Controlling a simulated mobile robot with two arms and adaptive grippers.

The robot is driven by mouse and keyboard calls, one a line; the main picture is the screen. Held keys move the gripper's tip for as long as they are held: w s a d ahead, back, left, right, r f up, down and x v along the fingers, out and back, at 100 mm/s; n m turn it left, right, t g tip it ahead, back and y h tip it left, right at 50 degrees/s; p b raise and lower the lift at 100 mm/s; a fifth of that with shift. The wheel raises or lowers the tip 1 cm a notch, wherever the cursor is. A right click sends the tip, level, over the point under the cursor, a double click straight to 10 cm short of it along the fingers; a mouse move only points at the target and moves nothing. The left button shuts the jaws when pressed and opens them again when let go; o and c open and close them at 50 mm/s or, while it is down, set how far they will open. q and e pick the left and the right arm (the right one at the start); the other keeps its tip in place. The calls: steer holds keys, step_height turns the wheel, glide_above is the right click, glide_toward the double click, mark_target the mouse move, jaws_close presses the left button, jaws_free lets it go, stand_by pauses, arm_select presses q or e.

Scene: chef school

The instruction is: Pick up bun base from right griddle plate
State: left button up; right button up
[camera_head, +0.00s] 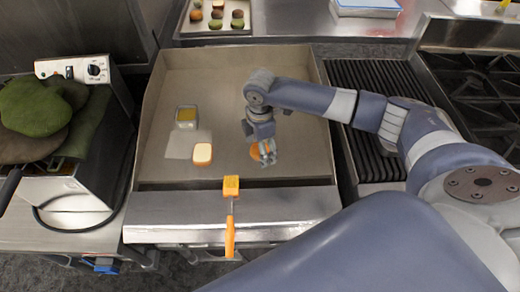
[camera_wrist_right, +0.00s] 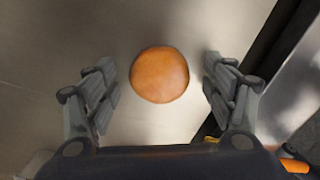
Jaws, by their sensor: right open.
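A round orange-brown bun piece (camera_head: 256,151) lies on the griddle plate (camera_head: 225,95), partly hidden by my right gripper (camera_head: 266,154) in the head view. In the right wrist view, this bun piece (camera_wrist_right: 159,75) lies between the open fingers of my right gripper (camera_wrist_right: 158,66), with a gap on both sides. The gripper is just above it, pointing down, and holds nothing. A second bun piece (camera_head: 202,154), with a pale top and brown edge, lies to the left on the same plate. My left gripper is not in view.
A small square container (camera_head: 186,117) stands on the plate behind the pale piece. An orange-handled tool (camera_head: 230,215) lies across the front ledge. A ribbed grill (camera_head: 375,85) is to the right. A tray (camera_head: 217,30) of several food pieces stands behind.

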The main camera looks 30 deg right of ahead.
steer(key=shift+c, duration=0.2)
steer(key=c, duration=1)
